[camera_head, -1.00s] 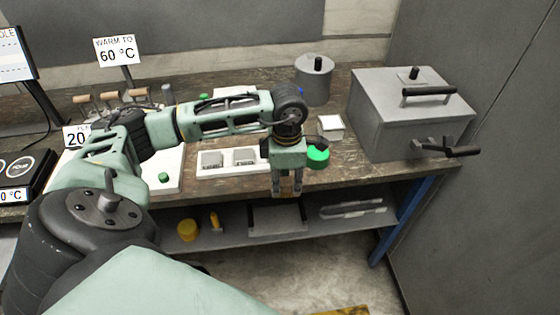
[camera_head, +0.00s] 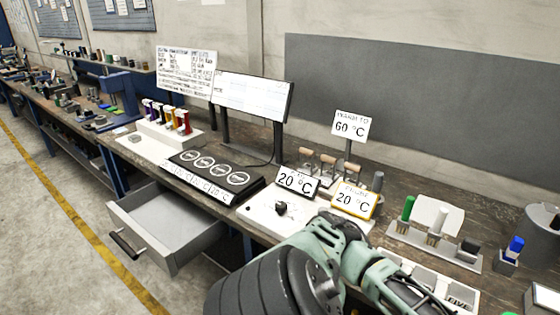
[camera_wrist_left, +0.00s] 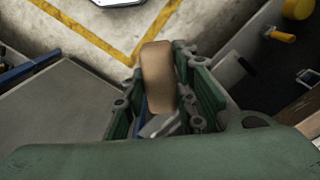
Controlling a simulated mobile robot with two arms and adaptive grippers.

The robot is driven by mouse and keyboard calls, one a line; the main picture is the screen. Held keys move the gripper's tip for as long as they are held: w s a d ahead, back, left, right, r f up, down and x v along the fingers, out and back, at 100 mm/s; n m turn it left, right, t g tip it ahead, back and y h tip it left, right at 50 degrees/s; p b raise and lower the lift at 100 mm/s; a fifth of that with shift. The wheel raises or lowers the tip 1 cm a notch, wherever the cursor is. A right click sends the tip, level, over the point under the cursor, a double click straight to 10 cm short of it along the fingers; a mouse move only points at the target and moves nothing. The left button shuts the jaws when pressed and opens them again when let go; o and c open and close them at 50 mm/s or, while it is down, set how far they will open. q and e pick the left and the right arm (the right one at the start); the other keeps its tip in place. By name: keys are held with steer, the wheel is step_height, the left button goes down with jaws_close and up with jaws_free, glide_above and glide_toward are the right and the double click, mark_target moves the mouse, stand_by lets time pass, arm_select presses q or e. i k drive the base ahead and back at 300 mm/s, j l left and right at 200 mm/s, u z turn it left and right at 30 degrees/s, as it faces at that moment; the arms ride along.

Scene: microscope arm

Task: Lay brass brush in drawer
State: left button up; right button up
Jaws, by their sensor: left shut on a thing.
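The open drawer (camera_head: 178,223) juts out from under the bench at the left of the head view, with a dark handle on its front. Its pale inside looks empty. My left gripper (camera_wrist_left: 160,97) is shut on a tan, wood-coloured piece, apparently the handle of the brass brush (camera_wrist_left: 157,72), in the left wrist view. No brass bristles can be made out. My right gripper is in neither view.
A black panel with round dials (camera_head: 213,175) sits on the bench above the drawer. A white plate with a 20 °C sign (camera_head: 297,180) lies right of it. A rack with coloured handles (camera_head: 168,130) stands behind. Floor is clear in front of the drawer.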

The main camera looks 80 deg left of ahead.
mark_target(177, 219)
steer(key=k+j+u, duration=0.15)
steer(key=u, duration=0.25)
steer(key=k+j+u, duration=0.1)
steer(key=u, duration=0.3)
steer(key=k+j+u, duration=0.1)
steer(key=j+u, duration=0.3)
steer(key=k+j+u, duration=0.1)
steer(key=j, duration=0.45)
steer(key=k+j+u, duration=0.1)
steer(key=j, duration=0.45)
steer(key=k+j+u, duration=0.15)
steer(key=j, duration=0.45)
steer(key=k+j+u, duration=0.1)
steer(key=j, duration=0.45)
